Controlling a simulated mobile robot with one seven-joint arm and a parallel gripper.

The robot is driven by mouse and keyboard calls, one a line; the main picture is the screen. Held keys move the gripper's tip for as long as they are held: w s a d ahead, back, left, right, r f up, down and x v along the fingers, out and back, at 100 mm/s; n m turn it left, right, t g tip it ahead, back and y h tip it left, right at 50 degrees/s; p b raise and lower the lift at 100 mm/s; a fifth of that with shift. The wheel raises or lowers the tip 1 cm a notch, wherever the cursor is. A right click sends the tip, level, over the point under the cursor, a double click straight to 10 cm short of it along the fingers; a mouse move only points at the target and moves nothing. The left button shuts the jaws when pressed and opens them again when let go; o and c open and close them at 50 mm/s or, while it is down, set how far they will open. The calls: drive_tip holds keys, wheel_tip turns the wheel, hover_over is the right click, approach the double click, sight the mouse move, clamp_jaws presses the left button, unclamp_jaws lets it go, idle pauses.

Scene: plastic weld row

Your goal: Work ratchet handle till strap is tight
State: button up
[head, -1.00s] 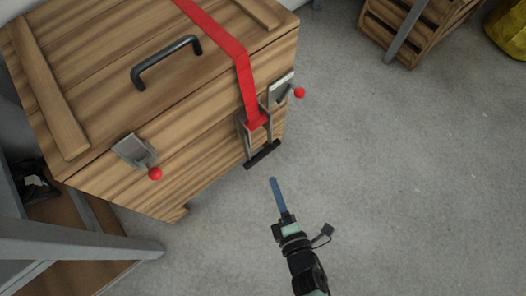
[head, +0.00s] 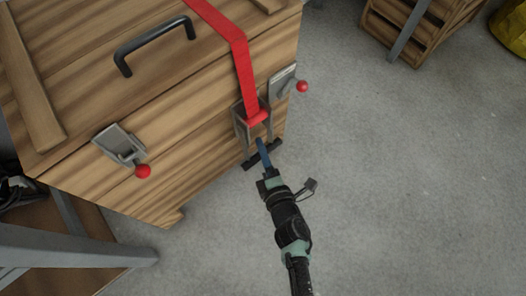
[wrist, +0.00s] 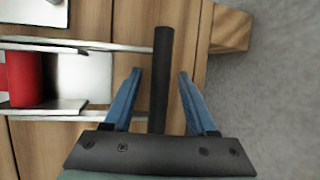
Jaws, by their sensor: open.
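The red strap (head: 236,52) runs over the wooden crate's lid and down its front into a grey metal ratchet (head: 242,124). The ratchet's black bar handle (head: 249,159) sticks out at its lower end. In the wrist view the black handle (wrist: 163,62) lies between the two blue fingers of my gripper (wrist: 152,88), with a gap on each side. The red strap roll (wrist: 22,78) and ratchet side plates (wrist: 80,108) show at left there. In the head view my gripper (head: 262,150) is at the handle, its fingers partly overlapping it.
The wooden crate (head: 160,85) has a black lid handle (head: 150,42) and two red-knobbed latches, left (head: 122,148) and right (head: 284,82). A grey metal frame (head: 75,246) stands at lower left. Bare floor (head: 410,170) lies open to the right.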

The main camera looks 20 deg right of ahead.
clamp_jaws()
idle(1.4)
